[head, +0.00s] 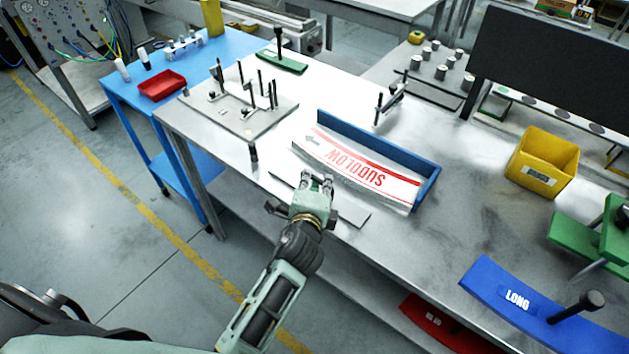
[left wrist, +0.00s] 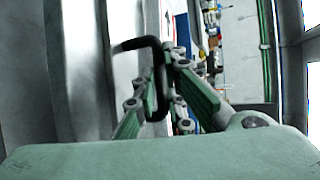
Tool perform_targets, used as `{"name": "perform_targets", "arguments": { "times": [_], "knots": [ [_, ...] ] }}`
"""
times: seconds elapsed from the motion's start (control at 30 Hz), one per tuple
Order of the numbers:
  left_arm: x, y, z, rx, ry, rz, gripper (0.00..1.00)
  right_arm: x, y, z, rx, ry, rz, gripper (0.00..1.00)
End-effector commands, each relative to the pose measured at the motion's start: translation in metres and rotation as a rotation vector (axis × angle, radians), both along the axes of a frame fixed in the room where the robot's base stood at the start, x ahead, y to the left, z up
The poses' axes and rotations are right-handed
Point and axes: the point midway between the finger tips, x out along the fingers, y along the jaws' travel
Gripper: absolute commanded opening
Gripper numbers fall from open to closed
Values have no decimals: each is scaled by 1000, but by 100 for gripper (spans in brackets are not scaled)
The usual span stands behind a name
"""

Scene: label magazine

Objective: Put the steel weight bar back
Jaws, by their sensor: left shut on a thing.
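My left gripper (head: 318,183) is in front of the label magazine (head: 428,190), a blue tray holding white labels with red print. It is shut on a black bent handle, which shows between the fingers (left wrist: 165,75) in the left wrist view. A flat grey steel weight bar (head: 350,212) shows on both sides of the gripper, along the magazine's near side; its middle is hidden by the gripper. I cannot tell whether the bar touches the table. My right gripper is not in view.
A plate with upright pins (head: 240,105) stands left of the magazine. A black clamp-like stand (head: 390,100) is behind it. A yellow bin (head: 541,162), a blue "LONG" piece (head: 490,283) and a green fixture (head: 585,240) are at right. The steel table (head: 450,225) is clear between.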

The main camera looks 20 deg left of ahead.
Motion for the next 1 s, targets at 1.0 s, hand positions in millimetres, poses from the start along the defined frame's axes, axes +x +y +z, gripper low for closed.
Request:
{"name": "perform_targets", "arguments": {
  "times": [1.0],
  "knots": [
    [-7,-1,0,-1,4,0,29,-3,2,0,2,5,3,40]
  ]
}}
